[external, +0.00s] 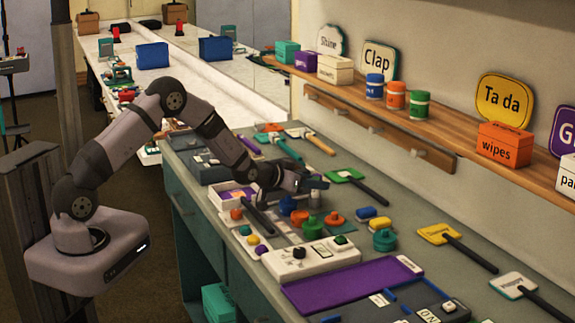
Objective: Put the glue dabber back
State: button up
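My gripper (314,183) hangs over the middle of the grey-green worktop (400,215), its dark fingers pointing right. It is small and dark here, and I cannot tell whether its fingers are apart or hold anything. No thing is clearly marked as the glue dabber. Near and below the gripper stand small knobbed pieces: a blue one (287,205), an orange one (300,217), a green one (312,228) and another orange one (334,219). A teal knobbed piece (384,240) stands farther right. My wrist and forearm hide part of the worktop behind them.
A white control box (311,257) and purple panel (352,284) lie in front. Paddle signs, including a green one (345,175) and yellow one (439,234), lie on the worktop. A wooden shelf (450,150) behind holds jars, boxes and word signs. A mirror stands back left.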

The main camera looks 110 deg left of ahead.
jog(key=b+v, duration=0.2)
jog(key=v, duration=0.9)
jog(key=shift+s+d+r+b, duration=0.1)
jog(key=shift+d+b, duration=0.15)
jog(key=shift+b, duration=0.05)
jog(key=w+d+f+m+h+p, duration=0.1)
jog(key=w+d+h, duration=0.1)
jog(key=d, duration=0.7)
jog(key=w+d+f+m+h, duration=0.2)
jog(key=d+h, duration=0.1)
jog(key=d, duration=0.6)
jog(key=w+d+f+m+g+h+p, duration=0.1)
jog(key=w+d+m+h, duration=0.1)
jog(key=d, duration=0.8)
jog(key=shift+w+d+f+h+p, duration=0.1)
jog(key=shift+w+f+h+p, duration=0.2)
jog(key=shift+h, duration=0.5)
jog(key=s+d+f+m+g+h, duration=0.1)
jog(key=s+d+m+g, duration=0.2)
jog(key=s+d, duration=0.4)
jog(key=s+d+f+m+g+h+b, duration=0.1)
jog(key=s+d+m, duration=0.3)
jog(key=d, duration=0.9)
jog(key=s+g+h, duration=0.1)
jog(key=s, duration=0.2)
jog(key=shift+d+g, duration=0.4)
